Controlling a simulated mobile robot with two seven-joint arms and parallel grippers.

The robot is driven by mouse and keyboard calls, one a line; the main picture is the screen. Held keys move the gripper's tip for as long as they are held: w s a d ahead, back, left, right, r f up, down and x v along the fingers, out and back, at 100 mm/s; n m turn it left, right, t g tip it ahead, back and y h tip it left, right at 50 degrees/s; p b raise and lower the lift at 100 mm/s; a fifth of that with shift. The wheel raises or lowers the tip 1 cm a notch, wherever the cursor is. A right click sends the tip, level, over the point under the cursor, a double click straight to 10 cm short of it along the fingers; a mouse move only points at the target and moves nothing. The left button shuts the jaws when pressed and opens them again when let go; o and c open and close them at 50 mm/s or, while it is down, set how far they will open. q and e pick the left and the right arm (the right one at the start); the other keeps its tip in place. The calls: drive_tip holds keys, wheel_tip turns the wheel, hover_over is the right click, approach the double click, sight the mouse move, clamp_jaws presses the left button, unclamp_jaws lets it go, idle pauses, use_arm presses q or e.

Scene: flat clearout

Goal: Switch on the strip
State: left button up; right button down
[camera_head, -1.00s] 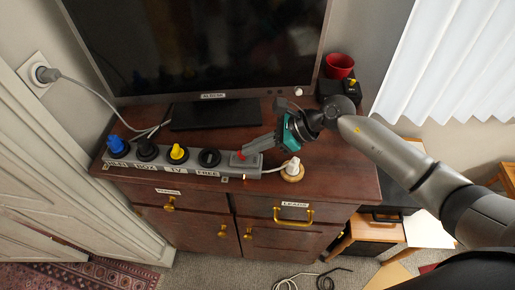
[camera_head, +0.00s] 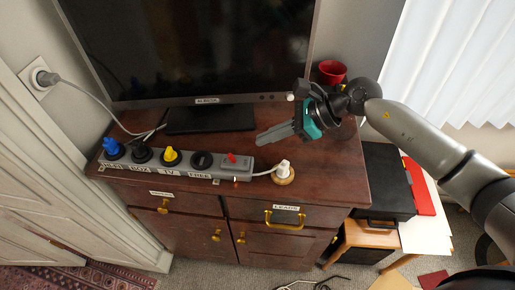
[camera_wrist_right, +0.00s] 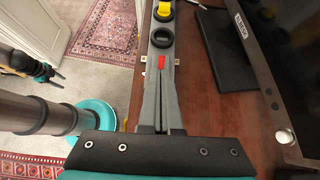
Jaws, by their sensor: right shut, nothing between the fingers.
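The grey power strip (camera_head: 217,176) lies along the front edge of the brown cabinet top. Its labelled sockets hold blue, black and yellow plugs; the socket above FREE is empty. The red switch (camera_head: 231,157) is at the strip's right end and also shows in the right wrist view (camera_wrist_right: 161,62). I cannot tell surely which way it is pressed. My right gripper (camera_head: 259,141) is shut and empty, its fingertips behind and right of the switch, apart from it in the head view.
The television (camera_head: 195,50) stands behind the strip on its black base (camera_head: 210,118). A white plug on a round wooden piece (camera_head: 284,174) sits right of the strip. A red cup (camera_head: 332,71) stands at the back right.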

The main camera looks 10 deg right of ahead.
use_arm(q)
drive_tip(key=shift+w+a+f+b, duration=0.4)
drive_tip(key=shift+w+a+f, duration=0.15)
drive_tip(key=shift+w+a, duration=0.2)
use_arm(e)
wheel_tip(320, 180, up, 6)
drive_tip(key=d, duration=0.1)
drive_tip(key=shift+d, duration=0.35)
use_arm(q)
drive_tip(key=shift+d, duration=0.15)
use_arm(e)
drive_tip(key=shift+s, duration=0.1)
